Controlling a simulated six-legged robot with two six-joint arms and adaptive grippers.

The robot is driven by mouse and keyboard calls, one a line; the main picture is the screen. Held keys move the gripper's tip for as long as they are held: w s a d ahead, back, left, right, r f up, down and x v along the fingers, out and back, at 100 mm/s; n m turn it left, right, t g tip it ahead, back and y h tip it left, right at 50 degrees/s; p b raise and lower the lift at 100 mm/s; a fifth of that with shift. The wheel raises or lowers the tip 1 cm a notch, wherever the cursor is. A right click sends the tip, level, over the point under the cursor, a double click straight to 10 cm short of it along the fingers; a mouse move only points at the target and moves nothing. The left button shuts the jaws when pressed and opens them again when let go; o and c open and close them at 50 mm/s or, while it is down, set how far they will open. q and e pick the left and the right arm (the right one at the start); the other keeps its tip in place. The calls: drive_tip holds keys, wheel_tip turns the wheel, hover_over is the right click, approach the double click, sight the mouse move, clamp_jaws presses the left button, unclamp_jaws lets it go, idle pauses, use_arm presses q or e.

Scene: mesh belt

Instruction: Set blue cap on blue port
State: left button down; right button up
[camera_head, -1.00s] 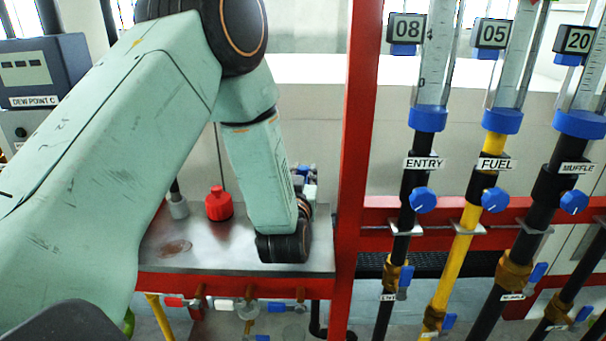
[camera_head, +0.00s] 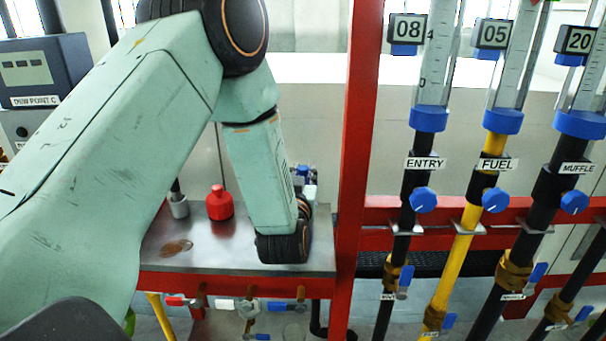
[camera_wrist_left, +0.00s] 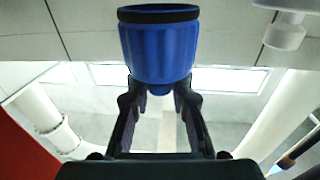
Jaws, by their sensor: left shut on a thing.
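The blue cap (camera_wrist_left: 158,48) is large in the left wrist view, a ribbed blue cylinder with a dark rim at its upper end. My left gripper (camera_wrist_left: 160,88) is shut on its narrow lower part. In the head view my own left arm hides most of that gripper. Small blue and white parts (camera_head: 304,174) show just behind the wrist, above the metal shelf; I cannot tell whether they are the cap or the blue port. I cannot make out the blue port for certain in either view. My right gripper is not in view.
A red fitting (camera_head: 219,203) and a grey one (camera_head: 179,206) stand on the metal shelf (camera_head: 215,245). A red post (camera_head: 354,150) rises right of my wrist. Beyond it are labelled pipes with blue knobs (camera_head: 423,200). Small valves (camera_head: 277,306) hang below the shelf.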

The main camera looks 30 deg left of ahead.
use_arm(q)
drive_tip(key=shift+f+b, duration=0.75)
drive_tip(key=shift+f, duration=0.25)
idle(0.4)
drive_tip(key=c, duration=1.1)
unclamp_jaws()
drive_tip(key=shift+r, duration=0.1)
